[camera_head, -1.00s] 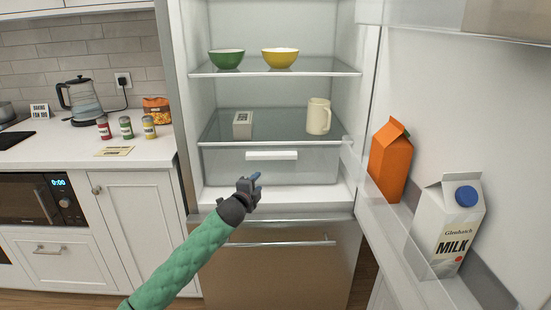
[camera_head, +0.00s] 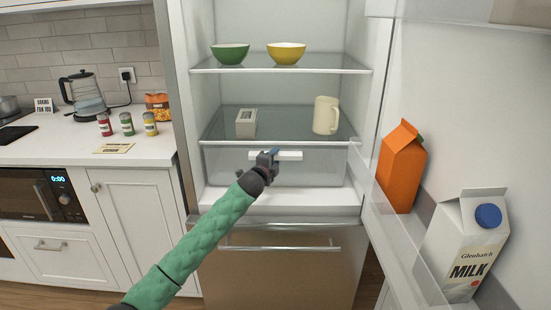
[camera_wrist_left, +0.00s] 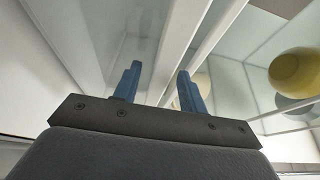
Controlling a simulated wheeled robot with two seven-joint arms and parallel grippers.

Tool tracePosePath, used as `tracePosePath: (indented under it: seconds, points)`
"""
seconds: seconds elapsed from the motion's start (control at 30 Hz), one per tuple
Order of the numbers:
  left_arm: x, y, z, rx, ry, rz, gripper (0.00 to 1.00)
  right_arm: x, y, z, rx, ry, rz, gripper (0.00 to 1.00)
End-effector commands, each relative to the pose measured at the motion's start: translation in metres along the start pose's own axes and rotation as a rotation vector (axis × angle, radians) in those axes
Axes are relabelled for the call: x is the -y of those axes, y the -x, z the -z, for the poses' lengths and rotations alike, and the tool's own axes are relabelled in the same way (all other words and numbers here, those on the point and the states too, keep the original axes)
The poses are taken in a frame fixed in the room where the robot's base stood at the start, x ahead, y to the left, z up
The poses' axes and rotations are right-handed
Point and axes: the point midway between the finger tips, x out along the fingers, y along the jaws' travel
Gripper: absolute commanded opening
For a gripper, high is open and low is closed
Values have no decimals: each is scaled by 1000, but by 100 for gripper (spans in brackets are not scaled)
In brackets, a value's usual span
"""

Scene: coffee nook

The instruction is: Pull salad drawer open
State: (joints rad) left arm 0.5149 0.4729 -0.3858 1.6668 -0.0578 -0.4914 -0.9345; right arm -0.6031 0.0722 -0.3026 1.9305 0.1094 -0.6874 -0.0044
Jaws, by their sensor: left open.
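The salad drawer (camera_head: 318,174) is the clear bin under the lower fridge shelf, and it looks shut. My right gripper is out of view.
The lower shelf holds a small box (camera_head: 246,123) and a cream mug (camera_head: 325,115). Green (camera_head: 230,54) and yellow (camera_head: 286,54) bowls stand above. The open door at right carries an orange carton (camera_head: 400,168) and a milk carton (camera_head: 462,250). A freezer drawer (camera_head: 275,275) lies below.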

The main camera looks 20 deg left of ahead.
Motion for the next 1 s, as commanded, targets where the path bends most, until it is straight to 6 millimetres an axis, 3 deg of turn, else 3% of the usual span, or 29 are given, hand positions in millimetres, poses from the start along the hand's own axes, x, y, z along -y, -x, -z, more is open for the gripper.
tracePosePath:
  seconds: [0.4, 0.63, 1.0]
  points:
    - [-1, -9, 1, -1, 0, -1, 42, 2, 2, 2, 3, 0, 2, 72]
    - [-1, -9, 0, 0, 0, -1, 0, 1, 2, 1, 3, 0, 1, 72]
    - [1, 1, 5, -1, 1, -2, 0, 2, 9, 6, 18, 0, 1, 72]
